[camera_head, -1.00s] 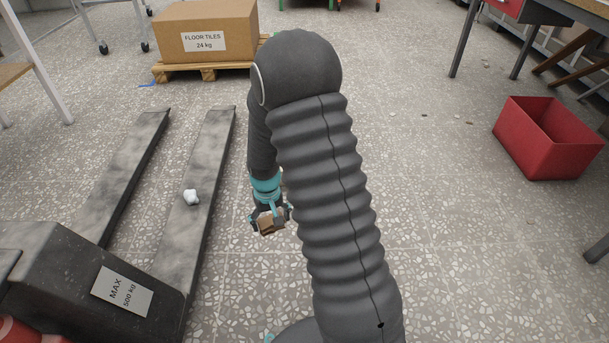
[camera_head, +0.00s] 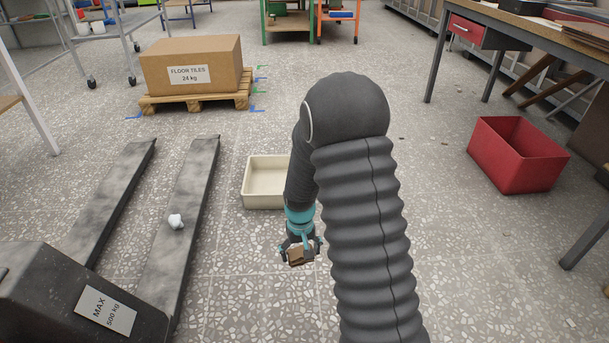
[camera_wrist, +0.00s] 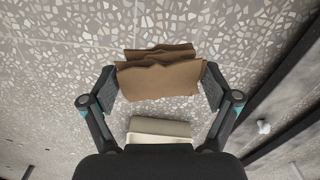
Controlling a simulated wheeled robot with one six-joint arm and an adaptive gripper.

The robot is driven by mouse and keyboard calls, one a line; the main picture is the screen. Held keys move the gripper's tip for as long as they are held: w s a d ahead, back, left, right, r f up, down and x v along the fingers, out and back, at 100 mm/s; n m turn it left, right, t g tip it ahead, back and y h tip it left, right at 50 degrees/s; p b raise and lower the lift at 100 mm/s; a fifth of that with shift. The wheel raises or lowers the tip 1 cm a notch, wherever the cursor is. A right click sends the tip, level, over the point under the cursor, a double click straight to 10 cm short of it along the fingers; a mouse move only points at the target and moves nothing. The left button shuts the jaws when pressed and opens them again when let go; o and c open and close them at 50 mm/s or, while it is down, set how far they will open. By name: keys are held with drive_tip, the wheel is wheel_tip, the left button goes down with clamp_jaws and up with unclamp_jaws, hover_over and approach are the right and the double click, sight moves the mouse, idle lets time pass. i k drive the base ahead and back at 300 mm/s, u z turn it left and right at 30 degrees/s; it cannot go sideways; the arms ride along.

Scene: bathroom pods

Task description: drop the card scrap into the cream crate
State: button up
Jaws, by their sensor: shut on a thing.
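The card scrap (camera_head: 300,256) is a brown, torn-edged folded piece. My gripper (camera_head: 301,252) is shut on it and holds it above the speckled floor. In the wrist view the card scrap (camera_wrist: 160,75) sits between the two fingers of my gripper (camera_wrist: 160,84). The cream crate (camera_head: 262,201) is a shallow, open box on the floor, beyond my gripper in the head view. My arm hides its right part. The part of its inside that shows looks empty. The cream crate (camera_wrist: 158,129) also shows in the wrist view, partly hidden behind the gripper's body.
A pallet truck with dark forks (camera_head: 185,210) lies to the left, with a white crumpled piece (camera_head: 176,221) on one fork. A floor tiles box (camera_head: 190,62) on a pallet (camera_head: 195,102) stands behind. A red bin (camera_head: 515,160) and a desk (camera_head: 530,30) are at right.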

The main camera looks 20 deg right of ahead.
sight(280, 185)
drive_tip(key=z, duration=0.75)
drive_tip(key=i, duration=2.5)
drive_tip(key=u, duration=0.5)
